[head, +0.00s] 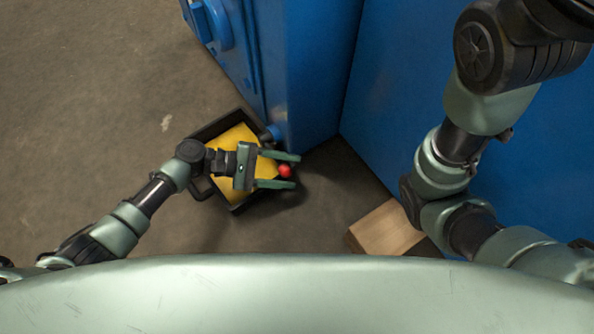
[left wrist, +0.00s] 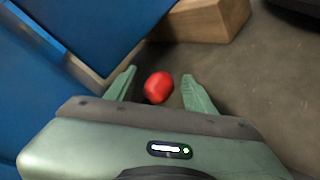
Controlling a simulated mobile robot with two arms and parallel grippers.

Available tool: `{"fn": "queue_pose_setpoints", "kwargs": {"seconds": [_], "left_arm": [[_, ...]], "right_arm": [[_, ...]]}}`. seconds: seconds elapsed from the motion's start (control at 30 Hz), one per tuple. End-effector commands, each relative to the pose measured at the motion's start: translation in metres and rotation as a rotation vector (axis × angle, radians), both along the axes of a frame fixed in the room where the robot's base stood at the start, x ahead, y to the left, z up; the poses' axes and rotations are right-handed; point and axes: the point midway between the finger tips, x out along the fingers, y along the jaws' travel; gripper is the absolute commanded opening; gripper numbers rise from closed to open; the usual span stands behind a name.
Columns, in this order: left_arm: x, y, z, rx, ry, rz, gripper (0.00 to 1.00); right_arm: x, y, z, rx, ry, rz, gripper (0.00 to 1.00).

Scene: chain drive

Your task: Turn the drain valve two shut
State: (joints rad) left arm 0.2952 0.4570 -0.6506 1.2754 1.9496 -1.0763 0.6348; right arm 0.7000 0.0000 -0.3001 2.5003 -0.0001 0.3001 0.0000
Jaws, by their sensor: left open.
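A round red knob (head: 285,171), which looks like the handle of drain valve two, sits low near the corner of the blue machine housing (head: 310,80). My left gripper (head: 293,171) is open, with one finger on each side of the knob. In the left wrist view the red knob (left wrist: 158,87) shows between the two spread fingertips (left wrist: 160,82), with a gap on both sides. The stem and body of the valve are hidden, so I cannot tell the angle of its lever. My right gripper is out of view; only parts of the right arm show.
A black tray (head: 239,208) with a yellow content stands on the floor under my left gripper. A wooden block (head: 385,231) lies at the foot of the blue wall (head: 400,110); it also shows in the left wrist view (left wrist: 200,20). The floor at left is clear.

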Motion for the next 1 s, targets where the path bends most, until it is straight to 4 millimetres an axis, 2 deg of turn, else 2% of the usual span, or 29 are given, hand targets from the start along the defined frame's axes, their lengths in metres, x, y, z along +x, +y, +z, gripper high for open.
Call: {"fn": "queue_pose_setpoints", "kwargs": {"seconds": [0.03,0.2,0.5,0.53,0.57,0.7,0.73,1.0], "left_arm": [[0.000,-0.008,-0.005,-0.001,-0.003,-0.002,0.53],[0.001,-0.022,-0.008,0.000,-0.001,0.000,0.53],[0.001,-0.026,-0.007,0.001,-0.002,0.001,0.53],[0.001,-0.026,-0.007,0.001,-0.002,0.001,0.51],[0.001,-0.026,-0.007,0.001,-0.002,0.001,0.42],[0.001,-0.026,-0.007,0.001,-0.002,0.001,0.03],[0.001,-0.026,-0.007,0.001,-0.002,0.001,0.00],[0.001,-0.025,-0.007,0.001,-0.002,0.001,0.00]], "right_arm": [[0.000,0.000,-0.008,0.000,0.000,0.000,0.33],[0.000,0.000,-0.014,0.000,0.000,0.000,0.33],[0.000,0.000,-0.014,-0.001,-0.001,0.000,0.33],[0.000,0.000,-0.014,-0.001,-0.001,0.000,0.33],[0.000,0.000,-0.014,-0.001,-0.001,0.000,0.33],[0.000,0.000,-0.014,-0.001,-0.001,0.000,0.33],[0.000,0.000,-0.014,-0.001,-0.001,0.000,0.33],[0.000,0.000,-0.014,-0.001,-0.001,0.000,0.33]]}}
